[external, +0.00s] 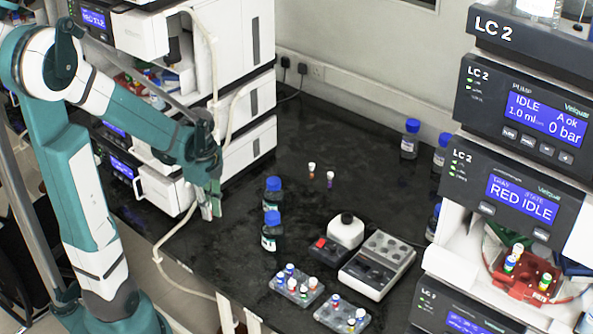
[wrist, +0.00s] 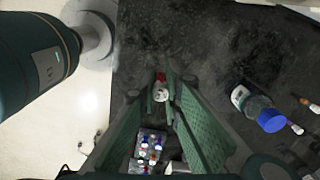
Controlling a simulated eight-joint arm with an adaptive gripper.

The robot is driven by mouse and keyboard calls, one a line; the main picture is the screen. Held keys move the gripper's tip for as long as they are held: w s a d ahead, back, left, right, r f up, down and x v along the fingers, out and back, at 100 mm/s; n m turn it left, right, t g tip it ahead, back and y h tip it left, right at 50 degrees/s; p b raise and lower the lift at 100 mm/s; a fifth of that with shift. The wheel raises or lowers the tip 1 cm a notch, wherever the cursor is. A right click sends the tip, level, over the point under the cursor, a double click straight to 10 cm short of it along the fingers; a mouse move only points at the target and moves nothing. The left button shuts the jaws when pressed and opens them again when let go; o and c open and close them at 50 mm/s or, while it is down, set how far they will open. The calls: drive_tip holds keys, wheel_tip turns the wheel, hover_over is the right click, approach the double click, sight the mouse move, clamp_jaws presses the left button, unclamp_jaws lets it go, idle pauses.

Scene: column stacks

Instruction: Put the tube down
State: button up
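The tube (wrist: 160,93), a small whitish vial with a red cap, shows between the fingertips of my gripper (wrist: 159,90) in the wrist view. The two green fingers close in on it from both sides, and it appears held. In the external view my gripper (external: 209,206) points down at the left side of the dark bench (external: 235,255), left of the blue-capped bottles. The tube itself is too small to make out clearly there.
Two blue-capped bottles (external: 273,232) stand right of my gripper. Two small vials (external: 320,174) stand behind them. Vial racks (external: 297,287) and a grey device (external: 377,265) are at front right. White instrument stacks (external: 235,50) rise behind my arm. Some bare bench lies between.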

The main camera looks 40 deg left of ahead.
drive_tip(key=shift+r, duration=1.45)
drive_tip(key=shift+w+r, duration=0.2)
drive_tip(key=w+d+r+p, duration=0.1)
drive_tip(key=w+d, duration=0.3)
drive_tip(key=w, duration=1.1)
drive_tip(key=w+d+r+p, duration=0.15)
drive_tip(key=w+d, duration=0.25)
drive_tip(key=w, duration=1)
drive_tip(key=w+d+f, duration=0.3)
drive_tip(key=w+d, duration=0.9)
drive_tip(key=w, duration=0.4)
drive_tip(key=shift+n, duration=0.3)
drive_tip(key=f, duration=0.4)
drive_tip(key=shift+w+f, duration=0.25)
drive_tip(key=shift+f, duration=0.1)
drive_tip(key=shift+f, duration=0.15)
